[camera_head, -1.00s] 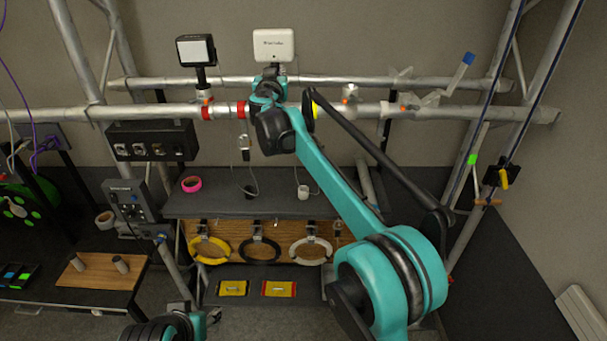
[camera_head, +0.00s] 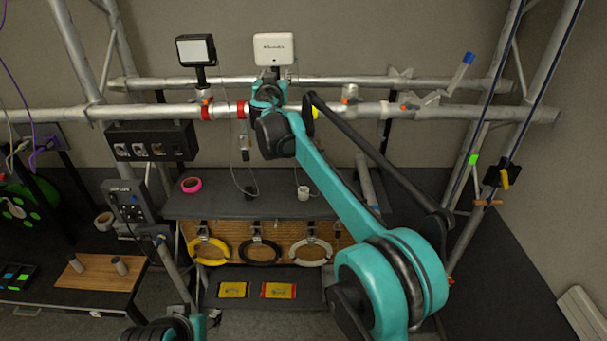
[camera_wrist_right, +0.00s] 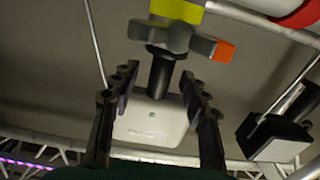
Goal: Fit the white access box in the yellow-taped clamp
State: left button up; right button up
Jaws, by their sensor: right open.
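The white access box (camera_head: 273,49) stands upright above the front truss tube in the head view. In the right wrist view, the box (camera_wrist_right: 150,122) shows upside down with its black stem (camera_wrist_right: 161,76) meeting a grey clamp (camera_wrist_right: 172,36) with an orange handle and yellow tape (camera_wrist_right: 178,9). I cannot tell how deep the stem sits. My right gripper (camera_wrist_right: 159,72) is open, its fingers on either side of the stem with gaps. In the head view, my right gripper (camera_head: 268,93) hides the clamp and stem. My left gripper is out of view; only part of that arm shows.
A black lamp (camera_head: 197,50) stands on the tube left of the box, near red tape (camera_head: 208,110). Another clamp (camera_head: 350,94) and a blue-ended lever (camera_head: 466,60) are to the right. A grey shelf (camera_head: 275,206) lies below. The wall behind the box is clear.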

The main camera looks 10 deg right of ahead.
jog(key=s+a, duration=0.1)
jog(key=s, duration=1.1)
jog(key=shift+a, duration=0.15)
jog(key=s+d+f+g+h+b, duration=0.1)
jog(key=s+d+f+g+b, duration=0.1)
jog(key=s+d+f+b, duration=0.75)
jog(key=s+d+f+m+g+h+b, duration=0.1)
jog(key=s+d+f+g+b, duration=0.2)
jog(key=f, duration=1.1)
jog(key=s+d+f+g+h+b, duration=0.1)
jog(key=s+d+f+b, duration=0.6)
jog(key=f, duration=0.4)
jog(key=s+f+g+y+b, duration=0.1)
jog(key=s+f+b, duration=0.5)
jog(key=f, duration=0.6)
jog(key=s+a+f+n+g+y+b, duration=0.1)
jog(key=s+f+b, duration=0.5)
jog(key=f, duration=0.6)
jog(key=s+a+f+n+g+y+b, duration=0.1)
jog(key=s+f+g+y+b, duration=0.1)
jog(key=s+f+b, duration=0.5)
notch_tip(320, 180, down, 6)
jog(key=shift+s+r+g+y, duration=0.2)
jog(key=shift+s+g+y, duration=0.2)
jog(key=shift+g, duration=0.1)
